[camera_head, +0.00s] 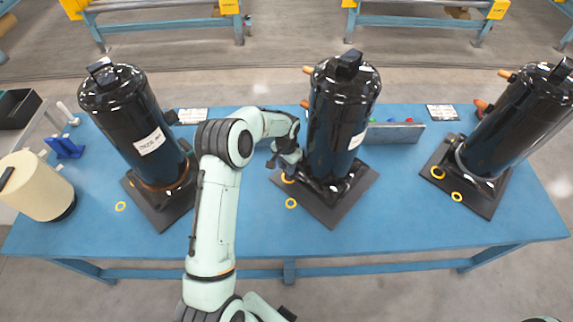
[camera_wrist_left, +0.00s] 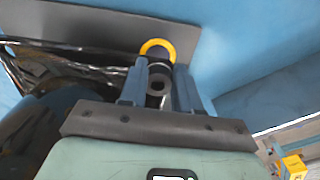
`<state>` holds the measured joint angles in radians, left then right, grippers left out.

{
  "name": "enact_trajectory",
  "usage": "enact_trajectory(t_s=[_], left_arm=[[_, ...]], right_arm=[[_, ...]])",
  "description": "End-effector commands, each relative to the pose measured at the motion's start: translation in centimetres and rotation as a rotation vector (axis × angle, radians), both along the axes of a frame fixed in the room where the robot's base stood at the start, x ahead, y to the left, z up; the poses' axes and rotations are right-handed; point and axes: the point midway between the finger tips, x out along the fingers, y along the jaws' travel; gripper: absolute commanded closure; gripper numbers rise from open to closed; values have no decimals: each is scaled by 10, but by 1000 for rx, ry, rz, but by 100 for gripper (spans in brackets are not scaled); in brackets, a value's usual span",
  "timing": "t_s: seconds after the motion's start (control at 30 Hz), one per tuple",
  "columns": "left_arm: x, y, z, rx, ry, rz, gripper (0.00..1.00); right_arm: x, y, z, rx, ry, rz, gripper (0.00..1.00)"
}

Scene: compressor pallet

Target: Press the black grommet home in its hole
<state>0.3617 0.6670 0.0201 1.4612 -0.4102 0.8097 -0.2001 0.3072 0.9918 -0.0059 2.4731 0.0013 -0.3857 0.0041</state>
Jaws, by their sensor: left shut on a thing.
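My left gripper (camera_head: 289,160) is at the left side of the middle black compressor (camera_head: 338,125), low by its base plate (camera_head: 331,214). In the left wrist view, the two blue fingers of the gripper (camera_wrist_left: 161,72) are shut on the black grommet (camera_wrist_left: 157,86), a short round piece with a dark centre. A yellow ring (camera_wrist_left: 157,46) lies just beyond the fingertips, partly around a dark round shape. The hole itself is hidden, and I cannot tell how far the grommet sits in it. My right gripper is not in view.
Black compressors stand left (camera_head: 133,120) and right (camera_head: 520,120) on the blue table (camera_head: 400,235). Another yellow ring (camera_head: 291,203) marks the middle plate's near-left edge. A cream canister (camera_head: 37,187) stands at the left end. A grey bin (camera_head: 395,134) is behind the middle compressor.

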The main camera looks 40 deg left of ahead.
Motion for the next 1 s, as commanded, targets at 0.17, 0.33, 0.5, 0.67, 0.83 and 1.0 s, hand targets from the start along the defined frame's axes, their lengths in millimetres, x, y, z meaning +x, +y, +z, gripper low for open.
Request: enact_trajectory(t_s=[0.17,0.33,0.5,0.67,0.83,1.0], left_arm=[[0,0,-1,0,0,0,38],[0,0,-1,0,0,0,38],[1,0,4,1,-2,0,38],[1,0,29,2,-5,1,38],[1,1,69,2,-6,0,38],[1,0,104,1,-4,0,38]], right_arm=[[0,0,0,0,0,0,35],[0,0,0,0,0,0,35],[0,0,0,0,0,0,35],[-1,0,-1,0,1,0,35],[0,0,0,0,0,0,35],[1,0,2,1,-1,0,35]])
